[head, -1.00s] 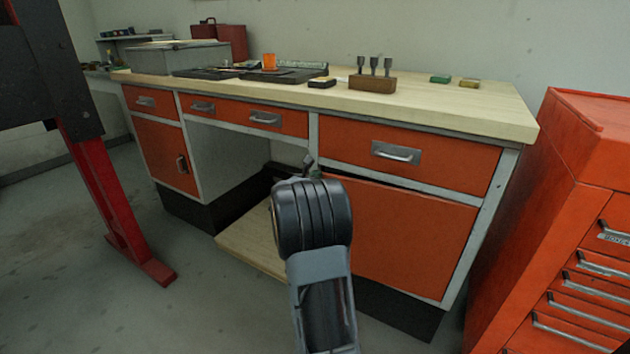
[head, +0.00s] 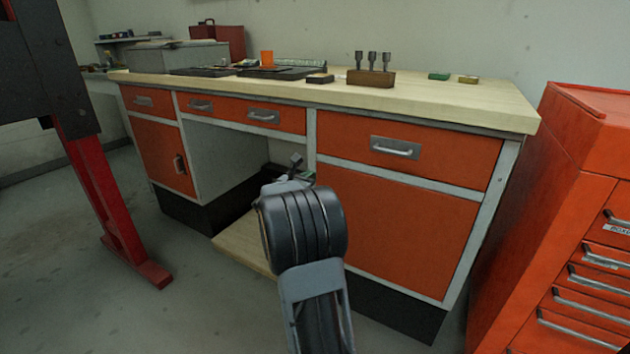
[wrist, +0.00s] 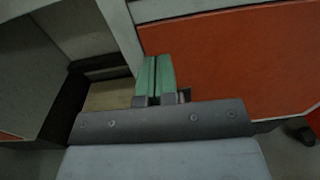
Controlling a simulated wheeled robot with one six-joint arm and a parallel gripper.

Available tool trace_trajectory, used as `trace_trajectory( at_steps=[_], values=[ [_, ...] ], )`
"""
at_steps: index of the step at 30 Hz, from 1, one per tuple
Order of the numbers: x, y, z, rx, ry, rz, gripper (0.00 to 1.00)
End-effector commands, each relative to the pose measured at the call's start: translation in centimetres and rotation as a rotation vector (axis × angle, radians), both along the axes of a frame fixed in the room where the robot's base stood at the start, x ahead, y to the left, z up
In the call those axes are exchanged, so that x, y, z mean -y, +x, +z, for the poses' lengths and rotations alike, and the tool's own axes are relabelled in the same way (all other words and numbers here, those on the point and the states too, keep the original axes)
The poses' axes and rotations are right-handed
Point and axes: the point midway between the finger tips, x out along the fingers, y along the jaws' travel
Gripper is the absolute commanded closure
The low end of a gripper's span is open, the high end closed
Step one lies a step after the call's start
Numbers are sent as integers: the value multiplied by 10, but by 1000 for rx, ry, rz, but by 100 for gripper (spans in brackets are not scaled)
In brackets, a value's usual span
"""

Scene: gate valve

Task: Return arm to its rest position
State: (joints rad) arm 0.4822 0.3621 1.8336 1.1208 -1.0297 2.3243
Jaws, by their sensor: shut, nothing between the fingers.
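My gripper (wrist: 154,76) shows in the wrist view as two green fingers pressed together, with only a thin dark line between them and nothing held. In the head view my arm rises from the bottom centre in front of the workbench. Its dark rounded joint hides most of the gripper, and only a small part of the gripper (head: 300,174) shows past it. The fingers point toward the orange workbench (head: 395,230), near its open knee space. I cannot tell the exact gap to the bench. No gate valve is in view.
A wooden bench top (head: 440,105) carries a wooden block with metal tools (head: 371,78), dark trays (head: 265,73) and a grey box (head: 178,57). A red tool cabinet (head: 570,200) stands close on the right. A red post (head: 110,210) stands left. Bare floor lies at the lower left.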

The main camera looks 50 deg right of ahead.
Motion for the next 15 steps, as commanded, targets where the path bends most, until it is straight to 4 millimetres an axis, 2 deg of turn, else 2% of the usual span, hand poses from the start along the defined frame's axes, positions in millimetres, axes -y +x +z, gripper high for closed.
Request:
trace_trajectory(
  at_steps=[1, 7, 15],
  values=[
    [-12, -2, 5, -2, 1, 4, 100],
    [-48, -12, 4, -2, 2, 1, 100],
    [-80, -20, 3, -2, 1, -1, 100]
  ],
)
